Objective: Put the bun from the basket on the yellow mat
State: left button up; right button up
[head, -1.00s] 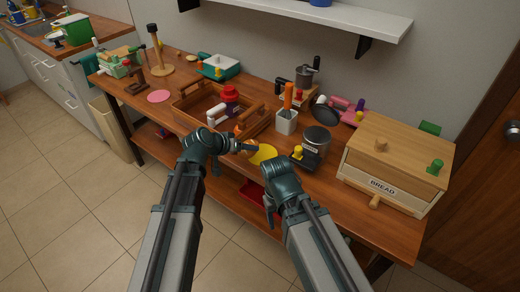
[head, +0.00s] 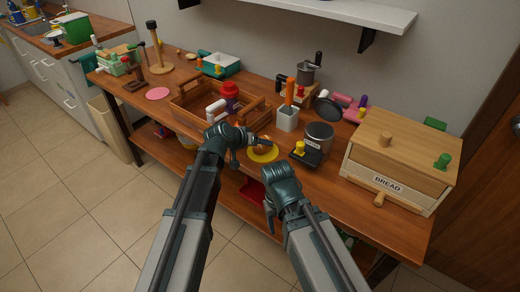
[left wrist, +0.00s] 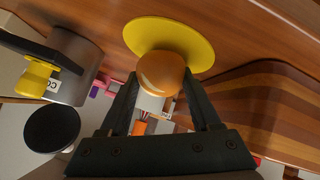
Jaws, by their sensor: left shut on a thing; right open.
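The bun (left wrist: 160,73) is round, orange-brown and shiny, and it sits between the fingers of my left gripper (left wrist: 163,88), which is shut on it. In the left wrist view the bun overlaps the edge of the round yellow mat (left wrist: 190,40). In the head view the yellow mat (head: 262,157) lies near the table's front edge, with the bun (head: 262,146) over its back part. I cannot tell whether the bun touches the mat. My right gripper (head: 268,208) is open and empty, in front of the table; its fingertips are hard to see.
The wooden basket (head: 190,103) stands left of the mat with a red-topped item in it. A grey canister (head: 318,138) and a black-and-yellow item (head: 304,153) stand to the right. A white utensil holder (head: 287,121) is behind. The bread box (head: 395,165) is at the far right.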

pick_arm(q)
jog(key=shift+f, duration=0.15)
jog(key=shift+f, duration=0.15)
jog(key=o, duration=1.1)
jog(key=shift+r, duration=0.3)
jog(key=p+v, duration=0.8)
jog(key=v, duration=0.4)
